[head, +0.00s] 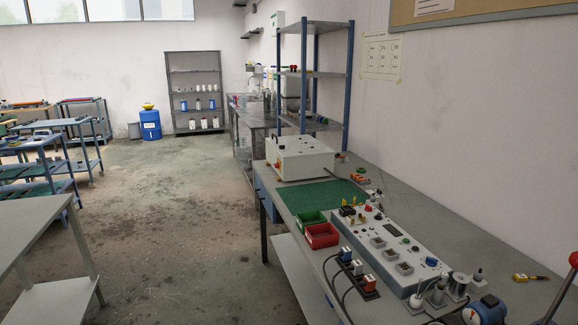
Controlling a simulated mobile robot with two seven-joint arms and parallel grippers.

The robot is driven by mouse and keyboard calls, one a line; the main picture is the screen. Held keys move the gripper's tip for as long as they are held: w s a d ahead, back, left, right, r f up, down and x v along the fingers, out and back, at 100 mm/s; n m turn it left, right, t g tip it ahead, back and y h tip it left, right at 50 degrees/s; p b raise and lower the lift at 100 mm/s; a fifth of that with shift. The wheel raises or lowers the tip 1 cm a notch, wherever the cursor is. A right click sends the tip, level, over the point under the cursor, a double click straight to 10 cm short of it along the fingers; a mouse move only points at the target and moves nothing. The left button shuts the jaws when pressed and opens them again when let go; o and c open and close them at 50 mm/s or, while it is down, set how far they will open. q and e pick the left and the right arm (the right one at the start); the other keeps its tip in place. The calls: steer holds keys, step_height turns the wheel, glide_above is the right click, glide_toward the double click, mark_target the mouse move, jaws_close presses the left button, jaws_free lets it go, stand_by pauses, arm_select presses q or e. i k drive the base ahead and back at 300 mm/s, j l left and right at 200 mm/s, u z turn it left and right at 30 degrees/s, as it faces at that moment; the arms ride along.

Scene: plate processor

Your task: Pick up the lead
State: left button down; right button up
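I cannot tell for certain which thing is the lead. Thin black cables (326,272) curve over the front edge of the workbench (405,195), beside a row of small blocks with blue, white and orange parts (358,268). A long pale control panel (385,240) with knobs, square sockets and yellow and black fittings stands behind the blocks. Neither of my grippers is in view.
Green (310,222) and red (322,235) bins sit left of the panel. A white box (303,157) and green mat (331,195) lie farther back. A blue round device (487,310) is in front.

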mark_target(518, 277)
steer(key=l+z, duration=0.15)
steer(key=z, duration=0.3)
steer(key=i+l+z, duration=0.1)
steer(key=z, duration=0.4)
steer(key=l+z, duration=0.2)
steer(key=z, duration=0.25)
steer(key=i+j, duration=0.05)
